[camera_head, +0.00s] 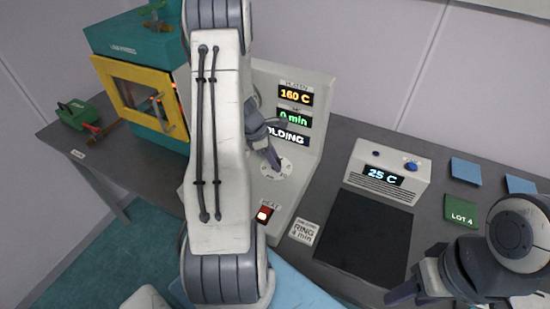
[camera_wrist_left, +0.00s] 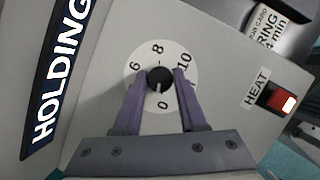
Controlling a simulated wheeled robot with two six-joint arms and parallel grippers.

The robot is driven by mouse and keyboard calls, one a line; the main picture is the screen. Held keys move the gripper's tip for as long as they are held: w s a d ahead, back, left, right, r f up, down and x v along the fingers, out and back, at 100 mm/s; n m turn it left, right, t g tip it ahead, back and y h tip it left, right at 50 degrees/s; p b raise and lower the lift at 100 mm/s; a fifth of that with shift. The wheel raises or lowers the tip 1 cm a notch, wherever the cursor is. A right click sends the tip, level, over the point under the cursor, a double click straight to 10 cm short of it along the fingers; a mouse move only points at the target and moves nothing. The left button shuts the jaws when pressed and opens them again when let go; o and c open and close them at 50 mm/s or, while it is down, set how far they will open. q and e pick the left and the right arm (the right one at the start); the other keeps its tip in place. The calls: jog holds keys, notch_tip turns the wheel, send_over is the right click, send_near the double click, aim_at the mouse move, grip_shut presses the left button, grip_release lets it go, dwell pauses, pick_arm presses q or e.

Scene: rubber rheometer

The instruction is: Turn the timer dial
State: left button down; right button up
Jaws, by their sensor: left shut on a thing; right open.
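The knob's white mark points toward the 0. My left gripper (camera_wrist_left: 159,82) is shut on the knob, one finger on each side. In the head view my left gripper (camera_head: 272,160) reaches the white scale (camera_head: 271,178), and its fingers and arm hide the knob. My right gripper (camera_head: 412,292) is open and empty at the lower right, apart from the dial.
The grey panel beside the dial has displays reading 160 C (camera_head: 295,95), 0 min (camera_head: 294,117) and HOLDING (camera_head: 286,136). A red HEAT switch (camera_head: 265,214) sits below the dial. A box reading 25 C (camera_head: 386,176) and a dark mat (camera_head: 364,235) lie right. A teal press (camera_head: 120,37) stands left.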

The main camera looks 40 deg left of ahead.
pick_arm(q)
jog(key=m+g+h+p, duration=0.1)
jog(key=m, duration=0.2)
jog(key=shift+w+r+m, duration=0.1)
jog(key=shift+m, duration=0.3)
jog(key=m+g, duration=0.2)
jog(key=m, duration=0.2)
jog(key=shift+w+m+p, duration=0.1)
jog(key=shift+m+p, duration=0.2)
jog(key=shift+m, duration=0.1)
jog(key=shift+c, duration=2.3)
grip_release()
jog(key=b+v, duration=0.2)
jog(key=v, duration=0.8)
jog(key=shift+a, duration=0.2)
jog(key=shift+d+r, duration=0.1)
jog(key=shift+r, duration=0.05)
